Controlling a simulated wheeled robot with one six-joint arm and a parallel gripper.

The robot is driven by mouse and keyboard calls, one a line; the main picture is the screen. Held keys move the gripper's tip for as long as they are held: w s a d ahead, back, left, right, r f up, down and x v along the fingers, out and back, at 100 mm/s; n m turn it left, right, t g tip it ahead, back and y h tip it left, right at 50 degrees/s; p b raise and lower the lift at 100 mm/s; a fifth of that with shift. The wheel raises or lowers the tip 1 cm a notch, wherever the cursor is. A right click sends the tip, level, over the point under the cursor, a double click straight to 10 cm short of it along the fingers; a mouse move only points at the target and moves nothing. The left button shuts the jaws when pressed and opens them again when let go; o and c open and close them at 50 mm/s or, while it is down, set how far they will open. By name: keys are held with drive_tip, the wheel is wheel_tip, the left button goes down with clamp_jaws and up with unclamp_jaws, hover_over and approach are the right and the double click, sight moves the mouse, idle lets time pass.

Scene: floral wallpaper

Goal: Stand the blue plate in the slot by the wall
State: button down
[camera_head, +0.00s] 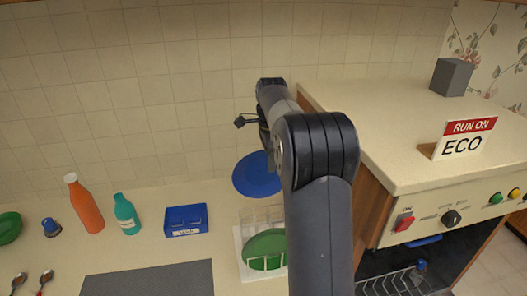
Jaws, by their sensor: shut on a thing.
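The blue plate (255,176) hangs in the air in the middle of the head view, above and behind the dish rack, with its broad face showing. My gripper (262,140) is shut on the blue plate near its upper right edge; my arm hides the fingertips and part of the plate. The white dish rack (241,262) stands on the counter below, with clear upright dividers. A green plate (265,247) stands tilted in the rack's near part. The slot by the wall is partly hidden by my arm, and the plate is apart from the rack.
To the left on the counter are a blue box (186,221), a teal bottle (126,214), an orange bottle (84,205) and a dark grey mat (150,281). A tall cream-topped cabinet (400,140) rises close to the right of my arm. The tiled wall is behind.

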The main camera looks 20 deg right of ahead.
sight(270, 191)
drive_tip(key=shift+s+f, duration=0.1)
drive_tip(key=shift+f, duration=3.9)
wheel_tip(270, 191, down, 7)
drive_tip(key=b, duration=0.4)
drive_tip(key=shift+r+b, duration=0.15)
drive_tip(key=shift+b, duration=0.15)
drive_tip(key=c, duration=1.2)
unclamp_jaws()
wheel_tip(270, 191, up, 11)
drive_tip(key=shift+f+b, duration=0.1)
drive_tip(key=shift+b, duration=0.5)
